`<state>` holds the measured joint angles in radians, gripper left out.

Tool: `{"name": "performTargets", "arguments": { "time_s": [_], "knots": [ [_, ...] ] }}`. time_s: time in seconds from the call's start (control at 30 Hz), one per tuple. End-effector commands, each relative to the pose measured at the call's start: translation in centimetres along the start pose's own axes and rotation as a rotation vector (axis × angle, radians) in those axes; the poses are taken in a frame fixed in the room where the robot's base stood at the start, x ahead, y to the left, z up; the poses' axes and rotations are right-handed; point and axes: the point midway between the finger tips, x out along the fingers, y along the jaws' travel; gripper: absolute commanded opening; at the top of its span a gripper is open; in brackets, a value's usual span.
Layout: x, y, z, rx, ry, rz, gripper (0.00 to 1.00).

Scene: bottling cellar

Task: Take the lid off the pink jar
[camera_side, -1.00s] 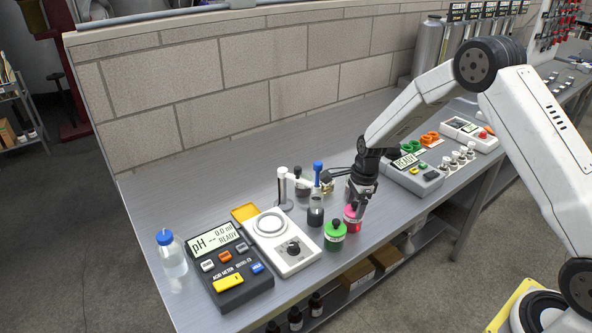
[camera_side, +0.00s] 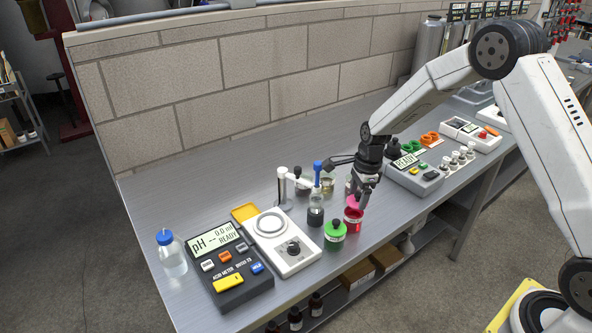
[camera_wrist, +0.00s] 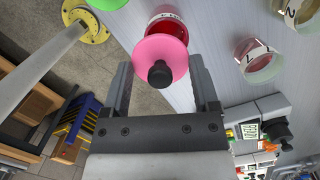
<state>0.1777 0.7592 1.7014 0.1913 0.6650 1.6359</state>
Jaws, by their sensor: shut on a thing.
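The pink jar (camera_side: 353,222) stands upright near the front edge of the bench, right of the green jar (camera_side: 334,236). Its pink lid (camera_wrist: 152,50) with a black knob is off it and tilted, between my fingers in the wrist view. My gripper (camera_wrist: 163,80) is shut on the lid; in the side view my gripper (camera_side: 360,200) is just above the jar. Part of the jar (camera_wrist: 184,50) shows behind the lid in the wrist view, and the lid hides the rest. In the side view the lid (camera_side: 352,202) shows small, a little above the jar.
A white stirrer plate (camera_side: 285,243) and pH meter (camera_side: 228,268) lie further left. A grey meter (camera_side: 414,176) and small vials (camera_side: 456,160) are at right.

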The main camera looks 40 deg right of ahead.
Motion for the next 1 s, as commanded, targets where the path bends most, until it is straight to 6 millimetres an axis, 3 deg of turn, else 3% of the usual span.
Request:
{"name": "performTargets", "arguments": {
  "time_s": [0.43,0.7,1.0],
  "knots": [
    [-5.7,4.4,-0.6,0.000,-0.001,-0.004,0.22],
    [-7.5,8.5,-1.6,0.000,-0.001,-0.002,0.22],
    [-9.0,11.6,-2.3,0.001,-0.001,-0.002,0.22]
  ]
}}
